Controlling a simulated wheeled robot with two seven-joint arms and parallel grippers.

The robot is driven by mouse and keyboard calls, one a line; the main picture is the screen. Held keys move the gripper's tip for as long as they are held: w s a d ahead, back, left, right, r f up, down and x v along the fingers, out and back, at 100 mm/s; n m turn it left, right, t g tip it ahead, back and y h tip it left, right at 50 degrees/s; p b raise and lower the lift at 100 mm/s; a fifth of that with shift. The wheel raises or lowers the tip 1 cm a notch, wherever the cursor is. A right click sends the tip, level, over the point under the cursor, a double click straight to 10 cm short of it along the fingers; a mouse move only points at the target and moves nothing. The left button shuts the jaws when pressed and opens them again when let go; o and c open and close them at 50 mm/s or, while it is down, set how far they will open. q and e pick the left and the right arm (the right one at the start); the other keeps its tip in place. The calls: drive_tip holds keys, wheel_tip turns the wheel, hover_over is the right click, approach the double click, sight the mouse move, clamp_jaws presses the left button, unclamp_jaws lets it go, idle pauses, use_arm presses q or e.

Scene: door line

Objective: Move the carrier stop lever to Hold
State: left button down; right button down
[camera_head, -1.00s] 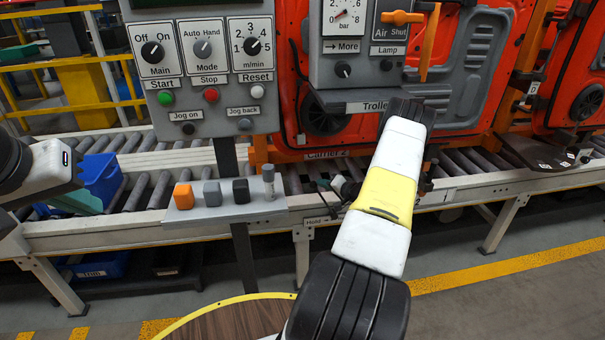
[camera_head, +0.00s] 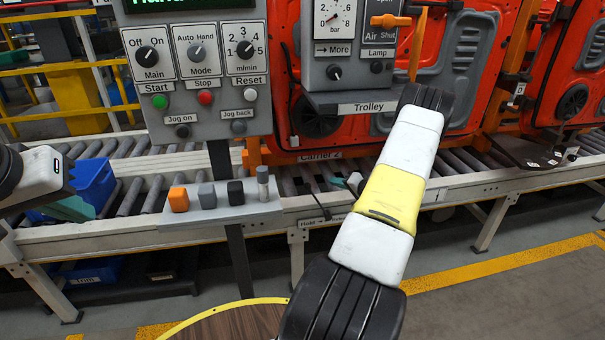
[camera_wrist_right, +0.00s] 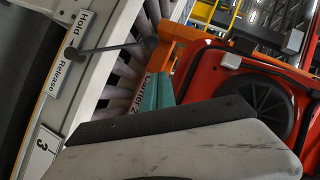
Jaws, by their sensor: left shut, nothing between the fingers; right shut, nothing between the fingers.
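The carrier stop lever (camera_wrist_right: 110,47) is a thin dark rod with a dark round end at the gap between the Hold label (camera_wrist_right: 77,31) and the Release label (camera_wrist_right: 61,78) in the right wrist view. I cannot tell for sure which position it is set to. In the head view the lever (camera_head: 320,206) is small, above the conveyor's front rail. My right gripper (camera_wrist_right: 157,91) has teal fingertips, shut and empty, beside the lever and apart from it in the wrist view. In the head view my right arm partly hides this gripper. My left gripper (camera_head: 70,208) is shut at the left.
The control panel (camera_head: 200,75) and the grey trolley box (camera_head: 345,70) stand above the rollers. A small shelf (camera_head: 225,214) with several blocks juts out left of the lever. An orange-red door on a carrier (camera_head: 313,155) stands behind. A blue bin (camera_head: 93,183) is near my left gripper.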

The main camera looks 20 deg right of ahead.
drive_tip(key=shift+v, duration=1.7)
drive_tip(key=shift+d, duration=0.1)
